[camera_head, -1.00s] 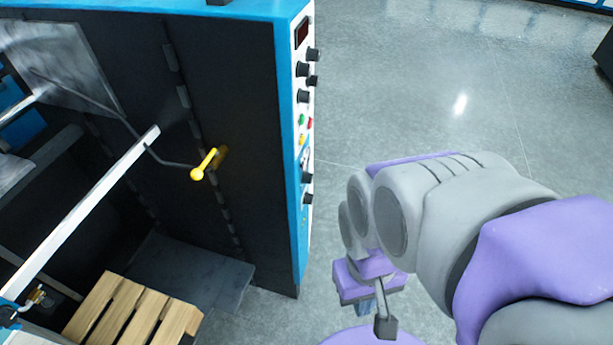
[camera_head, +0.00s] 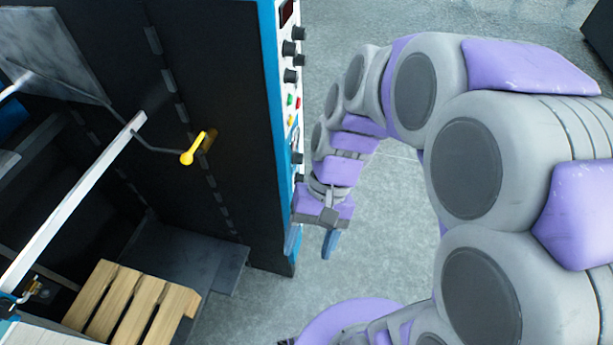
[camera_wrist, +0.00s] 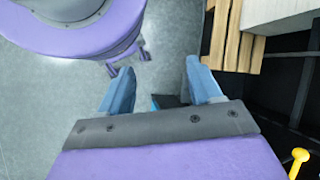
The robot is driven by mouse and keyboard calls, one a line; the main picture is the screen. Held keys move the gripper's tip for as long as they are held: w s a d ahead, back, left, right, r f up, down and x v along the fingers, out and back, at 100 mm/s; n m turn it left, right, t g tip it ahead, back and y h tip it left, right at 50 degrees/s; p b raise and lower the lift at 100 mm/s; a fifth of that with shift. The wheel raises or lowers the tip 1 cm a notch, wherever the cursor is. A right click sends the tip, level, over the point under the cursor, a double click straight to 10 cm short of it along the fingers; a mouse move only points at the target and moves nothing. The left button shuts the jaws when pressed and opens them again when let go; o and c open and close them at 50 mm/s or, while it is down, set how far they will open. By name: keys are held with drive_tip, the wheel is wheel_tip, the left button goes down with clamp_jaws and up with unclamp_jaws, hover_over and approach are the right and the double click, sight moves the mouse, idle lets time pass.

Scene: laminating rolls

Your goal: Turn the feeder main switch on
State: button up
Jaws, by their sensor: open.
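The feeder's control panel (camera_head: 290,97) is a narrow white strip on the blue-edged side of the dark machine in the head view. It carries several black knobs and small green and red buttons. I cannot tell which control is the main switch, and my arm hides the lower panel. My gripper (camera_head: 312,240) is open and empty beside the lower end of the panel, fingers pointing down. In the wrist view its two blue fingers (camera_wrist: 160,90) are spread with nothing between them.
A yellow-handled lever (camera_head: 196,150) sticks out from the machine's dark face, and its yellow knob shows in the wrist view (camera_wrist: 300,155). A wooden pallet (camera_head: 130,302) lies at the lower left. Grey floor (camera_head: 375,215) is open right of the machine.

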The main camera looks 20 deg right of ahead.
drive_tip(key=w+d+f+m+t+y+p, duration=0.15)
drive_tip(key=w+f+m+y, duration=0.3)
drive_tip(key=w, duration=0.65)
drive_tip(key=w+d+f+m+t+y, duration=0.1)
drive_tip(key=w+d+f+m+y, duration=0.35)
drive_tip(key=w, duration=0.65)
drive_tip(key=w+d+f+m+t+y, duration=0.4)
drive_tip(key=w+d+f+m+t, duration=0.15)
drive_tip(key=d+f, duration=0.3)
drive_tip(key=m+t+h+p, duration=0.1)
drive_tip(key=m+t+h, duration=0.1)
drive_tip(key=m+t, duration=0.4)
approach(300, 179)
drive_tip(key=w+a+f, duration=0.1)
drive_tip(key=w+a, duration=0.4)
drive_tip(key=shift+a+f+b, duration=0.25)
drive_tip(key=shift+a+b, duration=0.1)
drive_tip(key=shift+b, duration=0.1)
drive_tip(key=c, duration=1.1)
